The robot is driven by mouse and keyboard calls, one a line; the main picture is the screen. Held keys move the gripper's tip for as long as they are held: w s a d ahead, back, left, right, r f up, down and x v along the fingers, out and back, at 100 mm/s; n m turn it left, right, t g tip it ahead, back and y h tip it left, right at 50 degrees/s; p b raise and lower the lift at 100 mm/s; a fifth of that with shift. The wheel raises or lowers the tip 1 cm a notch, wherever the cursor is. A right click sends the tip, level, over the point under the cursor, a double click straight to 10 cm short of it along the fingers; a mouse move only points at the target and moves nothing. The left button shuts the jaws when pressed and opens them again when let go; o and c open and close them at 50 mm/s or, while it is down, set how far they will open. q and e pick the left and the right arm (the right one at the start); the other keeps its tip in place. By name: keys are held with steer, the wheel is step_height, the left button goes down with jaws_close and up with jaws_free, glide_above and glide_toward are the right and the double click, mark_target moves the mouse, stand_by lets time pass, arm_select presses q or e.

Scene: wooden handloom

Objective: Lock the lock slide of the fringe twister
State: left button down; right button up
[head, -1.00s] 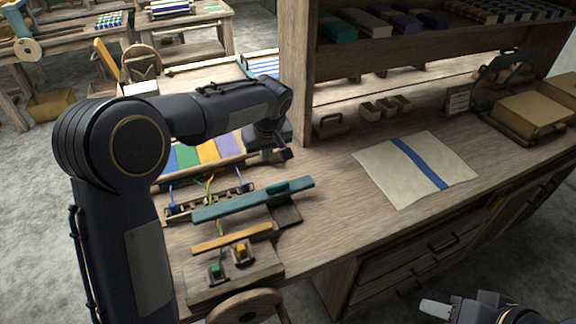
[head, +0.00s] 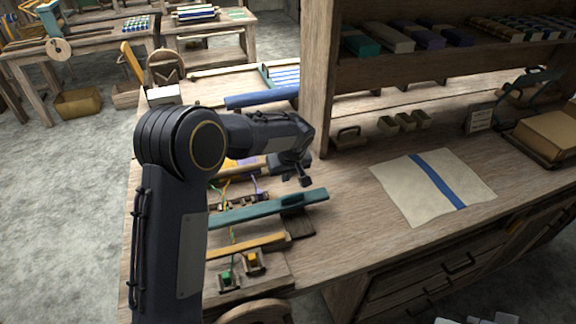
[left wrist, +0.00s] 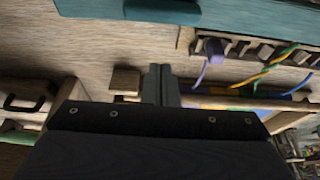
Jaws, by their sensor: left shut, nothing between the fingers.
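The fringe twister sits on the bench under and in front of my left arm, with a teal bar (head: 240,215) across it. A raised teal block (head: 291,199) is near the bar's right end; I cannot tell whether this is the lock slide. My left gripper (head: 303,182) is shut and empty, just behind that bar end and apart from it. In the left wrist view its fingertips (left wrist: 160,82) are together over bare wood, with the teal bar (left wrist: 240,16) along the top edge. Coloured cords (left wrist: 268,76) run beside a slotted rack. Part of my right gripper (head: 480,320) shows at the bottom edge.
A yellow bar (head: 247,246) and small blocks with green (head: 227,277) and yellow pegs lie nearer me, with a wooden wheel (head: 258,312) below. A cloth with a blue stripe (head: 437,182) lies to the right. A wooden post (head: 316,80) stands behind my left gripper.

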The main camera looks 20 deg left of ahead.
arm_select(q)
steer(key=shift+x, duration=1.05)
steer(key=s+d, duration=0.1)
steer(key=s+d+p, duration=0.1)
steer(key=s, duration=0.1)
steer(key=shift+s, duration=0.1)
steer(key=shift+d+f, duration=0.1)
steer(key=shift+s, duration=0.15)
steer(key=s+d+b, duration=0.2)
steer(key=s+b, duration=0.1)
steer(key=s+d+b, duration=0.1)
steer(key=s+b, duration=0.1)
steer(key=shift+s+d+f, duration=0.1)
steer(key=shift+d, duration=0.2)
steer(key=shift+s, duration=0.1)
steer(key=shift+d, duration=0.1)
